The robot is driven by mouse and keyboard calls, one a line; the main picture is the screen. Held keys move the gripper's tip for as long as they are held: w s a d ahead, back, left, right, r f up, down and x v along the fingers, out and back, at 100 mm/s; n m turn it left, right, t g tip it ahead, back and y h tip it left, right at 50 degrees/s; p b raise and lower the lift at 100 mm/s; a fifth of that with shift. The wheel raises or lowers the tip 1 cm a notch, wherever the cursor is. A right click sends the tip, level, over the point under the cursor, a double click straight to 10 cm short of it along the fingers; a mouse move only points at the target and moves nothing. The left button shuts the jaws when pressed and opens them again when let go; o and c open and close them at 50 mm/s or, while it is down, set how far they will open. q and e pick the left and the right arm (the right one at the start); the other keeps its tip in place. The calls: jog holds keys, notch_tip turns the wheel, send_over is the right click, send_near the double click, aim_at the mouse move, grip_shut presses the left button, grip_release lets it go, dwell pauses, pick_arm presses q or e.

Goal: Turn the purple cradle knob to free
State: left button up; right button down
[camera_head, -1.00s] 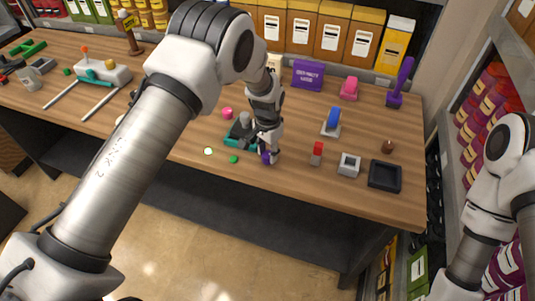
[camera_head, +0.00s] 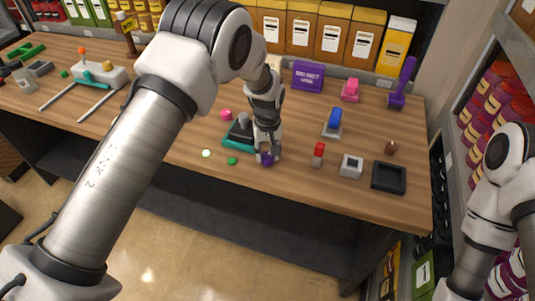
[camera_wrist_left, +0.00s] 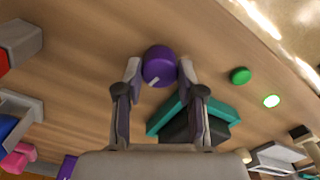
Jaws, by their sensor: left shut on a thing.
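The purple cradle knob (camera_head: 268,160) is a short round knob near the front edge of the table. In the left wrist view the knob (camera_wrist_left: 158,62) shows a white pointer mark on its top. My left gripper (camera_head: 268,155) reaches down over it from above. In the left wrist view the two fingers of the gripper (camera_wrist_left: 160,70) stand on either side of the knob and are shut on it. The teal cradle (camera_head: 232,143) with a dark grey part on it sits just beside the knob, partly hidden by my arm. Any setting labels are too small to read.
A green button (camera_head: 232,161) and a lit white-green disc (camera_head: 206,153) lie left of the knob. A red-topped block (camera_head: 318,154), a grey square socket (camera_head: 351,166) and a black tray (camera_head: 388,178) stand to the right. Bare wood lies between them.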

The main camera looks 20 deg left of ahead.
aim_at(267, 155)
pick_arm(q)
jog(key=shift+s+f+n, duration=0.15)
jog(key=shift+n, duration=0.95)
jog(key=o, duration=1.1)
jog(key=shift+o, duration=0.2)
jog(key=shift+w, duration=0.2)
notch_tip(267, 155, up, 12)
